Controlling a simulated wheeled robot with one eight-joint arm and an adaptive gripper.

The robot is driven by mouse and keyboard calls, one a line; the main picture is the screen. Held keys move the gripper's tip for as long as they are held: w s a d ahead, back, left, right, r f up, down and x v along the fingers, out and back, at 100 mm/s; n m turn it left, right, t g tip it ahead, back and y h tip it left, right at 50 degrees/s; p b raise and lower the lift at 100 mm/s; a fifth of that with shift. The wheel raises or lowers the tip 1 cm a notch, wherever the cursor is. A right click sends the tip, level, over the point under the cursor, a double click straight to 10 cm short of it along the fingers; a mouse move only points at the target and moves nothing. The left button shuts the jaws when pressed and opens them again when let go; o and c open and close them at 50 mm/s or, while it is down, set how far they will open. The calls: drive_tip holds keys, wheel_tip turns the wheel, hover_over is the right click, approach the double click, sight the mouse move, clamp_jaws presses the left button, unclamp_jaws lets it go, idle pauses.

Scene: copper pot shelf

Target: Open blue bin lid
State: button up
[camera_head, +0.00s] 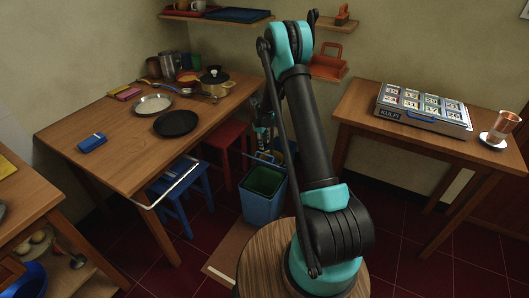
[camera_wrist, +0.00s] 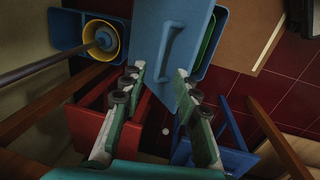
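The blue bin (camera_head: 262,207) stands on the floor right of the long wooden table. Its green inside (camera_head: 264,180) shows from above in the head view. In the wrist view the blue lid (camera_wrist: 150,28) with its curved blue handle (camera_wrist: 170,48) is raised on edge, its outer face towards me. Part of the bin rim and green lining (camera_wrist: 209,45) shows beside it. My gripper (camera_wrist: 158,73) is open, its fingers well apart and nothing between them; the handle lies just past the tips. In the head view my gripper (camera_head: 263,135) is above the bin, partly hidden by my arm.
A blue mop bucket with a yellow ring (camera_wrist: 118,40) and a pole (camera_wrist: 40,66) are close by. A red stool (camera_head: 228,145) and a blue stool (camera_head: 182,195) stand beside the bin. The wooden table (camera_head: 120,150) with pans is left; another table (camera_head: 440,150) is right.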

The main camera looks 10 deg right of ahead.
sight(265, 154)
drive_tip(key=f, duration=0.4)
drive_tip(key=w+f, duration=0.1)
drive_tip(key=f, duration=0.2)
drive_tip(key=shift+d, duration=0.3)
clamp_jaws()
